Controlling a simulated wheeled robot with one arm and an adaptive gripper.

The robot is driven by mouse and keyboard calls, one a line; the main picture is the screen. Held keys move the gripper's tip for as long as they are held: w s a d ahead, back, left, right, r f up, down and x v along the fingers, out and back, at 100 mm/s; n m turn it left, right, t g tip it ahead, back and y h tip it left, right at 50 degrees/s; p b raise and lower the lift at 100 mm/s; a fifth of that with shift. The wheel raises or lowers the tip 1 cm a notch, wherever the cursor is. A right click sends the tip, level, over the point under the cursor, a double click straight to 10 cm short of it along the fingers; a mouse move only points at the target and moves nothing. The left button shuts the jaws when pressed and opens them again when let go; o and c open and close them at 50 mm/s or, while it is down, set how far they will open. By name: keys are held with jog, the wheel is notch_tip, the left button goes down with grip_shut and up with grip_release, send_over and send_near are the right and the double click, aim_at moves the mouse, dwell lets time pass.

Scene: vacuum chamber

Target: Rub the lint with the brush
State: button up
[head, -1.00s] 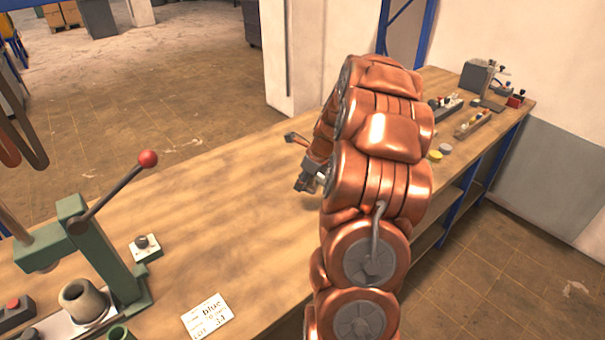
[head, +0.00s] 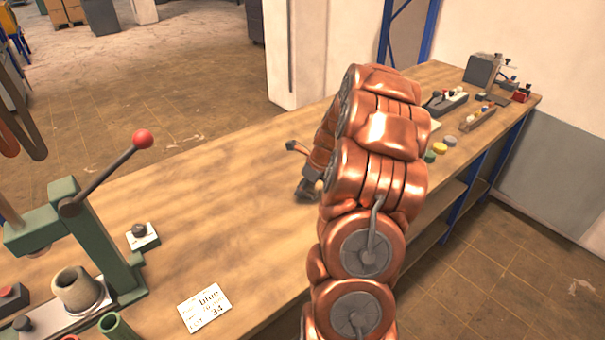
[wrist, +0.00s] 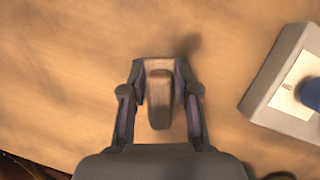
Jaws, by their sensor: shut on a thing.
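My gripper (wrist: 160,90) is shut on a brown, elongated thing, which looks like the brush (wrist: 160,105), in the wrist view. The brush points away from the wrist, above bare wooden tabletop, and a soft shadow lies beside it. Whether it touches the table I cannot tell. In the head view my gripper (head: 307,188) is low over the bench, left of my copper arm, which partly hides it; the brush is not clear there. I cannot make out any lint in either view.
A green lever press (head: 95,240) and a printed card (head: 205,307) are at the near left. Coloured discs (head: 440,148) lie right of my arm. A grey box with a blue knob (wrist: 285,85) is at right in the wrist view.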

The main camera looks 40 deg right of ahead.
jog(key=shift+d+f, duration=0.1)
jog(key=shift+f, duration=0.75)
jog(key=shift+d+b, duration=0.35)
jog(key=shift+d, duration=0.6)
grip_shut()
jog(key=shift+s+d+r+b, duration=0.15)
jog(key=shift+d+b, duration=0.2)
jog(key=shift+d, duration=0.75)
jog(key=shift+b, duration=0.3)
jog(key=shift+a+r, duration=0.1)
jog(key=shift+a, duration=0.2)
jog(key=shift+a+p, duration=0.7)
jog(key=shift+a, duration=0.85)
jog(key=r, duration=0.1)
jog(key=r+p, duration=0.2)
jog(key=shift+a+r, duration=0.25)
jog(key=shift+a, duration=0.05)
jog(key=shift+r+p, duration=1.25)
jog(key=shift+r, duration=1.05)
